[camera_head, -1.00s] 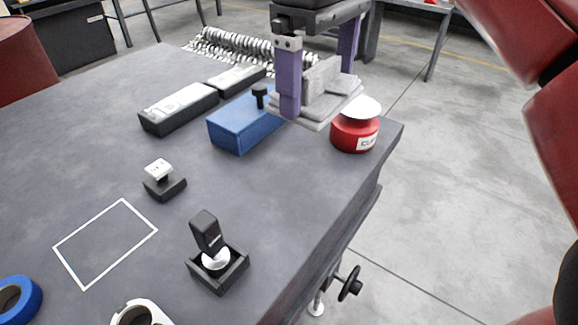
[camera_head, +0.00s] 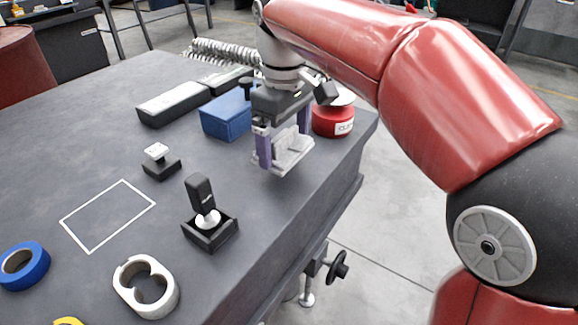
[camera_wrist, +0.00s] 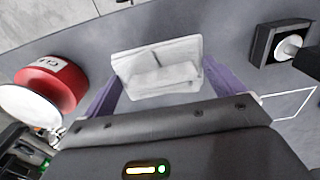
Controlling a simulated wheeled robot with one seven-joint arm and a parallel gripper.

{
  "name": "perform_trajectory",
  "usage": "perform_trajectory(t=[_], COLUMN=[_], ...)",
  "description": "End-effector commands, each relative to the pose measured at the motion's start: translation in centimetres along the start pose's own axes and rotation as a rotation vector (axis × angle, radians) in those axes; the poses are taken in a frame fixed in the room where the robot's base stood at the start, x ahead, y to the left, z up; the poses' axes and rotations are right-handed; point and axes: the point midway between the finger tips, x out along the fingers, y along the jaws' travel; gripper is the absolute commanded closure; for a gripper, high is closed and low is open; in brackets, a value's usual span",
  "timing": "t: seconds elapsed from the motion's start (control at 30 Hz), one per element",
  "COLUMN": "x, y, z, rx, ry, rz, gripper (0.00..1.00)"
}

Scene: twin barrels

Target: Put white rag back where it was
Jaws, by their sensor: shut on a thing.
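The white rag (camera_head: 291,153) is a folded, pale grey-white cloth between the two purple fingers of my gripper (camera_head: 283,146). My gripper is shut on it. The rag also shows in the wrist view (camera_wrist: 158,70), between the fingers (camera_wrist: 157,92). In the head view it is over the table's right part, in front of the red tin; I cannot tell whether it touches the table. A white rectangle outline (camera_head: 108,214) is marked on the table at the left, and nothing lies inside it. Its edge shows at the right in the wrist view.
The red tin (camera_head: 333,122) and blue box (camera_head: 226,118) stand behind the gripper. A small black block (camera_head: 160,168), white double ring (camera_head: 146,287) and blue tape (camera_head: 23,266) surround the outline.

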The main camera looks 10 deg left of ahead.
Motion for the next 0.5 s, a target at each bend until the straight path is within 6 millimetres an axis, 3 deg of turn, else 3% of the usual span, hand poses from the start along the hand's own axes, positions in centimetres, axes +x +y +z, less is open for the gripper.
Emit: perform_trajectory(t=[0.3, 0.5], x=[4.1, 4.2], y=[0.3, 0.3], z=[-0.3, -0.3], rx=[-0.003, -0.004], ry=[0.001, 0.001], rz=[0.001, 0.001], gripper=[0.27, 0.27])
